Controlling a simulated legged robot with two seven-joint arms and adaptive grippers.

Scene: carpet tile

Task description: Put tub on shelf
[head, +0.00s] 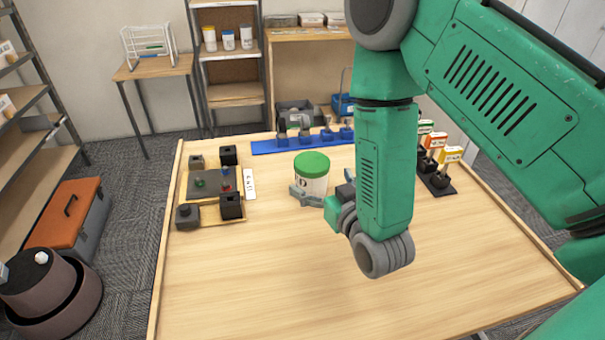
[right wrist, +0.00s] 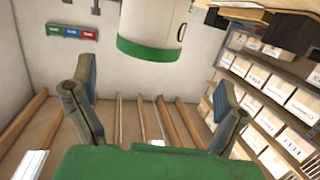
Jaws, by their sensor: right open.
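A white tub with a green lid (head: 312,167) stands upright on the wooden table, near its middle. It also shows upside down at the top of the right wrist view (right wrist: 152,35). My right gripper (head: 325,190) is low beside the tub, its fingers spread around the tub's lower part. In the right wrist view my right gripper (right wrist: 155,95) is open, the tub lying between the lines of its two fingers; contact is not clear. My left gripper is not in view.
A board with dark blocks (head: 208,213) lies left of the tub. A blue strip with pieces (head: 265,146) is behind it, and a dark rack with coloured tags (head: 437,185) is to the right. The table's front (head: 250,290) is clear. An orange-lidded toolbox (head: 65,215) stands on the floor at left.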

